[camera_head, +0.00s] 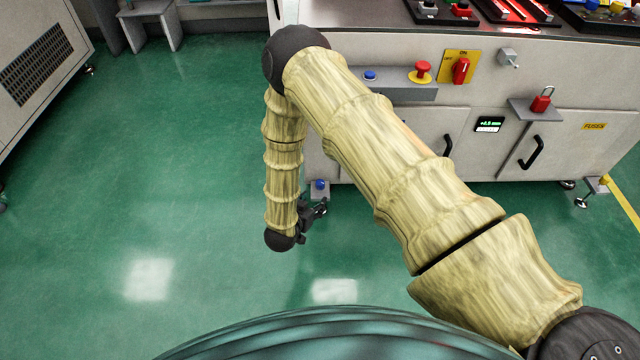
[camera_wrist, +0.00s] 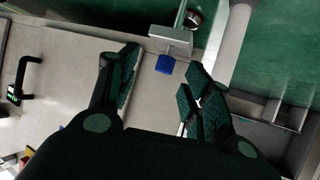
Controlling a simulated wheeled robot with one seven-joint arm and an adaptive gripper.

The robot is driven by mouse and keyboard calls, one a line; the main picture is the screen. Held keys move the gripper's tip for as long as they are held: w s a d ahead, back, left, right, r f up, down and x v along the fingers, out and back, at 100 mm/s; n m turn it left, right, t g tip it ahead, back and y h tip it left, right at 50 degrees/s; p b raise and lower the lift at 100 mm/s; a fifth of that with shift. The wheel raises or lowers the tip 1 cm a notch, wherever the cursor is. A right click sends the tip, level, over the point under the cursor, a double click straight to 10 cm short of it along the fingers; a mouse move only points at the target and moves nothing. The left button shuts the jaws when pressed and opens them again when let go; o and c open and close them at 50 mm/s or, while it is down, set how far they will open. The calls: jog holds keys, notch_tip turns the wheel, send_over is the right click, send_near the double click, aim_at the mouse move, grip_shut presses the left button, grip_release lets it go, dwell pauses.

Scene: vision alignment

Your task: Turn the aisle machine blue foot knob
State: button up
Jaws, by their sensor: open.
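The blue foot knob (camera_head: 320,184) sits on a small grey bracket at the machine's lower left corner, close to the floor. In the wrist view the blue knob (camera_wrist: 165,64) shows beyond and between the fingertips, under its grey bracket (camera_wrist: 171,40). My gripper (camera_head: 318,209) is low, just in front of the knob in the head view. In the wrist view its two fingers (camera_wrist: 162,60) are apart, with nothing held between them. I cannot tell whether a finger touches the knob. The white machine (camera_head: 335,150) has a small green-lit display (camera_head: 489,124).
Another foot bracket (camera_head: 597,185) is at the machine's right end. The front has a blue button (camera_head: 370,76), a red mushroom button (camera_head: 420,73), a red switch (camera_head: 461,70) and black door handles (camera_head: 531,152). Green floor (camera_head: 130,170) is open to the left. A grey cabinet (camera_head: 40,75) stands far left.

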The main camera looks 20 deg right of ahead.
aim_at(319, 184)
jog(key=shift+m+h, duration=0.7)
jog(key=shift+m, duration=0.1)
jog(key=w+d+b, duration=0.1)
jog(key=w+d, duration=0.1)
jog(key=w, duration=0.1)
jog(key=w+d+f+b, duration=0.1)
jog(key=w+b, duration=0.1)
jog(key=w, duration=0.1)
jog(key=w+d+f+b, duration=0.1)
jog(key=w+d, duration=0.1)
jog(key=w, duration=0.1)
jog(key=shift+w+d+f, duration=0.15)
jog(key=shift+d+f, duration=0.05)
jog(key=shift+d, duration=0.15)
jog(key=c, duration=1)
